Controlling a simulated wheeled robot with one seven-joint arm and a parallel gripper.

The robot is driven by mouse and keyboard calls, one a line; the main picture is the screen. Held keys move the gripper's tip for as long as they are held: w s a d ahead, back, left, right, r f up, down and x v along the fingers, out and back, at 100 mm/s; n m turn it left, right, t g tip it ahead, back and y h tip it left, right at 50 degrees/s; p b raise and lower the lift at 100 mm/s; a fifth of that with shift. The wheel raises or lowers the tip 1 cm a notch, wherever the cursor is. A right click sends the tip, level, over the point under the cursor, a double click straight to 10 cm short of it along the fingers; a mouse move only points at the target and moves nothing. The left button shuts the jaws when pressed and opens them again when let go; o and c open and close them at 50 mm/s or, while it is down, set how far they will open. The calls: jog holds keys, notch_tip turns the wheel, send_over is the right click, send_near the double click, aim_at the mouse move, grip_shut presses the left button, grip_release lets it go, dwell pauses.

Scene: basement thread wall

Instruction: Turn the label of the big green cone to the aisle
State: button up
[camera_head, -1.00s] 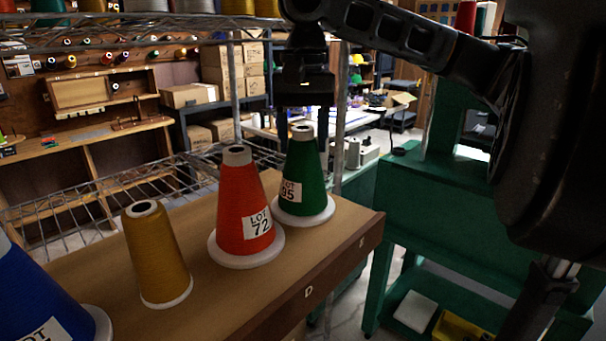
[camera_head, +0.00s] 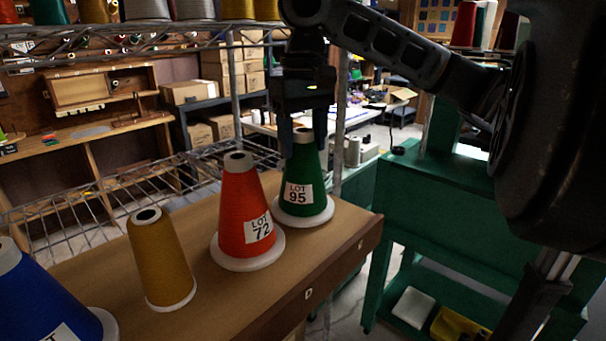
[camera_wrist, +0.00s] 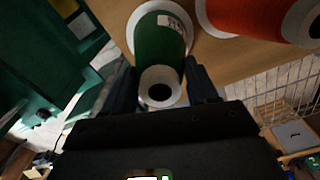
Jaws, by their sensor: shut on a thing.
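The big green cone (camera_head: 303,170) stands upright on its white round base at the far right end of the wooden shelf board (camera_head: 205,290). My gripper (camera_head: 303,142) points down and is shut on the cone's top, one finger on each side. In the wrist view, my gripper (camera_wrist: 162,88) has the green cone (camera_wrist: 160,45) between its fingers, with part of the label (camera_wrist: 170,20) showing.
An orange cone (camera_head: 243,205) labelled LOT 72 stands close to the left of the green cone. Farther left are a gold cone (camera_head: 160,260) and a blue cone (camera_head: 35,305). A wire rack (camera_head: 100,195) lies behind. A green cart (camera_head: 440,215) stands at the right.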

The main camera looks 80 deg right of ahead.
jog(key=n, duration=1.2)
jog(key=shift+p, duration=0.3)
jog(key=shift+f, duration=0.2)
jog(key=o, duration=1.1)
jog(key=shift+r, duration=3.9)
